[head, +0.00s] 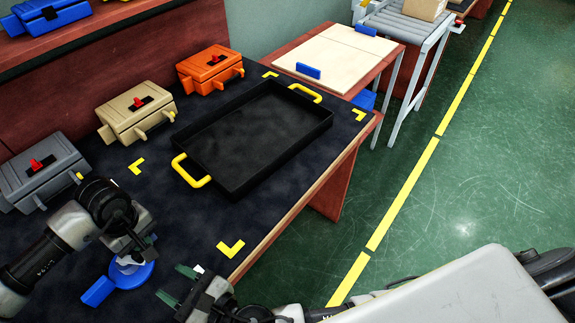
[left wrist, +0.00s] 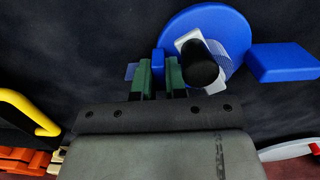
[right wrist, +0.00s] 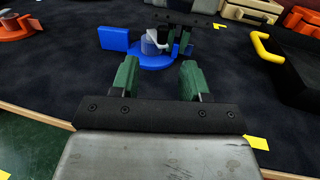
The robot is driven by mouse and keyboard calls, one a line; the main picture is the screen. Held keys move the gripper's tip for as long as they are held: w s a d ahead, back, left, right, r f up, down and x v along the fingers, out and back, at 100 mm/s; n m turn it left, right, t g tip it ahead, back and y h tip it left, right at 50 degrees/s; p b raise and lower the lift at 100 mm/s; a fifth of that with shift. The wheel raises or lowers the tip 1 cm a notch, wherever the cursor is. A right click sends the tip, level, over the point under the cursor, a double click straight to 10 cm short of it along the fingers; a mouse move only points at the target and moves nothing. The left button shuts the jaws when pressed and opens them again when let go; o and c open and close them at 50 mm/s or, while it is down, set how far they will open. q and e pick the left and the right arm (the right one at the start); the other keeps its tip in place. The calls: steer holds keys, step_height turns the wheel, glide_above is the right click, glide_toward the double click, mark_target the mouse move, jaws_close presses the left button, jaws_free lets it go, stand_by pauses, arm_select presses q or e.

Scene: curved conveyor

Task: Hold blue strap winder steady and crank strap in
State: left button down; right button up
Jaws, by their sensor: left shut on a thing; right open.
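The blue strap winder (head: 132,274) lies on the dark mat at the front left, with a round blue disc and a blue block sticking out to one side. In the left wrist view the winder (left wrist: 235,30) shows a white crank with a black knob (left wrist: 200,68) and a pale ribbed part beside it. My left gripper (left wrist: 160,72) is shut on a small blue part at the disc's edge. My right gripper (head: 177,284) is open and empty, to the right of the winder. In the right wrist view the winder (right wrist: 150,60) stands just beyond my right fingertips, apart from them.
A black tray (head: 245,180) with yellow handles lies on the mat among yellow corner marks. Grey (head: 40,172), beige (head: 135,115) and orange (head: 210,72) cases line the back. An orange object (right wrist: 12,28) sits at the right wrist view's left edge.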

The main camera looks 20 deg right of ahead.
steer(key=v, duration=0.3)
steer(key=shift+s+d, duration=0.1)
steer(key=shift+s, duration=0.1)
steer(key=shift+w+a+r, duration=0.1)
steer(key=shift+w+a, duration=0.1)
